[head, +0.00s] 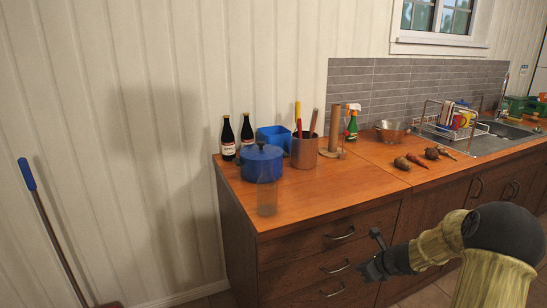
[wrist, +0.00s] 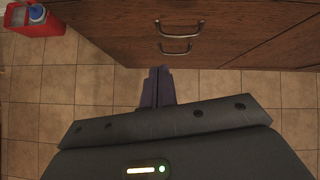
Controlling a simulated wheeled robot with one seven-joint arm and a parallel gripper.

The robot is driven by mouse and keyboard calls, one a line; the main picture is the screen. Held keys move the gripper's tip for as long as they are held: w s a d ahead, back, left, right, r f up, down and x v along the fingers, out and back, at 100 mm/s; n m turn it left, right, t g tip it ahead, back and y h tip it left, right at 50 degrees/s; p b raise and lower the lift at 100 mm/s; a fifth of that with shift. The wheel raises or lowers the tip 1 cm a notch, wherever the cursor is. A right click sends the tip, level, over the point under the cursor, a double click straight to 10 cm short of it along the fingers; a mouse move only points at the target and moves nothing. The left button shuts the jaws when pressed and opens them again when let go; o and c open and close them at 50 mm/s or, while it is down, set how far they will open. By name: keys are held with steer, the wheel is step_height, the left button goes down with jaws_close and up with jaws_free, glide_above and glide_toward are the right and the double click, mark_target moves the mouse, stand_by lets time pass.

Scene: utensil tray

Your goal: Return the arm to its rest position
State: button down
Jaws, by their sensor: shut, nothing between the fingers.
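My gripper (head: 366,256) is in front of the drawers of the wooden counter, below the level of its top, in the head view. In the wrist view my gripper (wrist: 157,88) points at the tiled floor beside the drawer fronts, with its fingers together and nothing between them. My arm comes in from the lower right of the head view, bent at a dark joint. The fingers look apart from the drawer fronts, though the exact gap is hard to tell.
The counter (head: 300,203) holds a blue pot (head: 261,163), a clear glass (head: 267,198), a utensil holder (head: 304,151), two dark bottles and several vegetables. Drawer handles (wrist: 180,29) stick out near my gripper. A red bin (wrist: 36,20) stands on the floor. Open floor (wrist: 50,120) shows beside my gripper.

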steer(key=s+a+r+n+g+h, duration=0.1)
steer(key=s+a+r+n+g, duration=0.1)
steer(key=s+a+n, duration=0.5)
steer(key=s+a+r+n+g+h, duration=0.15)
steer(key=s+a+n, duration=0.25)
steer(key=s+n, duration=0.7)
steer(key=s+a+r+n+g+h, duration=0.1)
steer(key=s+a+r+n+g, duration=0.15)
steer(key=s+a+n, duration=0.6)
steer(key=d+r+n+p, duration=0.3)
steer(key=r+p, duration=1.7)
steer(key=r, duration=0.1)
steer(key=shift+w+d+t, duration=0.15)
steer(key=shift+w+t, duration=0.25)
steer(key=shift+w, duration=0.05)
steer(key=shift+r, duration=0.1)
